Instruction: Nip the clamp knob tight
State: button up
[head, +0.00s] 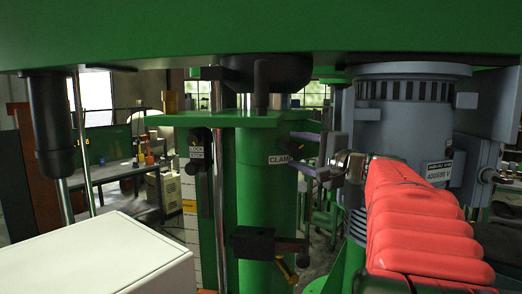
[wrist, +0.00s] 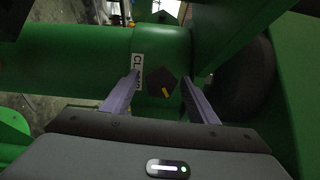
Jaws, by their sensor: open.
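The clamp knob (wrist: 162,85) is a dark, faceted knob with a yellow mark, beside the white CLAMP label (wrist: 138,75) on the green column in the wrist view. My gripper (wrist: 160,77) is open, with one grey finger on each side of the knob; I cannot tell whether either finger touches it. In the head view my gripper (head: 308,155) reaches the column (head: 262,210) from the right, at the label (head: 282,159). The knob is mostly hidden there by the fingers.
A black knob (head: 198,137) with a LOCK label stands left of the column. A grey motor (head: 405,120) is behind my red arm. A green beam (head: 250,25) spans overhead. A black block with a lever (head: 255,243) sits lower on the column. A white box (head: 100,255) fills the front left.

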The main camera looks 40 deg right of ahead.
jog(key=shift+w, duration=0.8)
jog(key=shift+c, duration=0.2)
jog(key=shift+f, duration=0.1)
jog(key=c, duration=0.9)
